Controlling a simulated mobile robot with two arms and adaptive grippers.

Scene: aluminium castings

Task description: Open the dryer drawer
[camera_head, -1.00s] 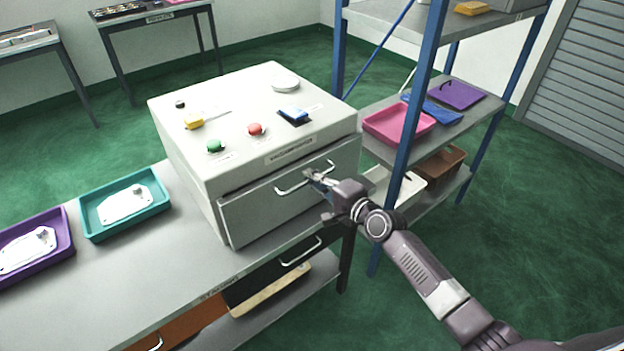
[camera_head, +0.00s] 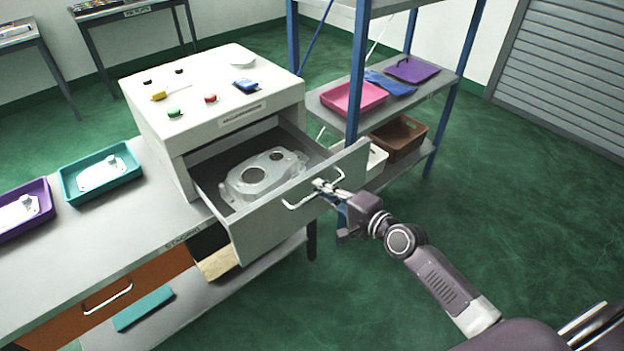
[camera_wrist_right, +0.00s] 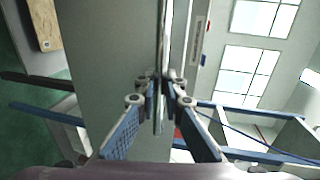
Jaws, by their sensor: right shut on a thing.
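The dryer (camera_head: 215,92) is a white box on the bench, with a green and a red button on top. Its drawer (camera_head: 262,226) stands pulled out, and a pale metal casting (camera_head: 262,174) lies inside. My right gripper (camera_head: 330,187) is shut on the drawer handle (camera_head: 300,203), near the handle's right end. In the right wrist view, the fingers (camera_wrist_right: 160,90) close around the thin handle bar, in front of the drawer front (camera_wrist_right: 110,60). My left gripper is not in view.
A teal tray (camera_head: 70,190) and a purple tray (camera_head: 46,205), each with a casting, lie on the bench at left. A blue-posted shelf (camera_head: 352,120) with a pink tray (camera_head: 352,97) stands close behind the drawer's right side. Green floor at right is clear.

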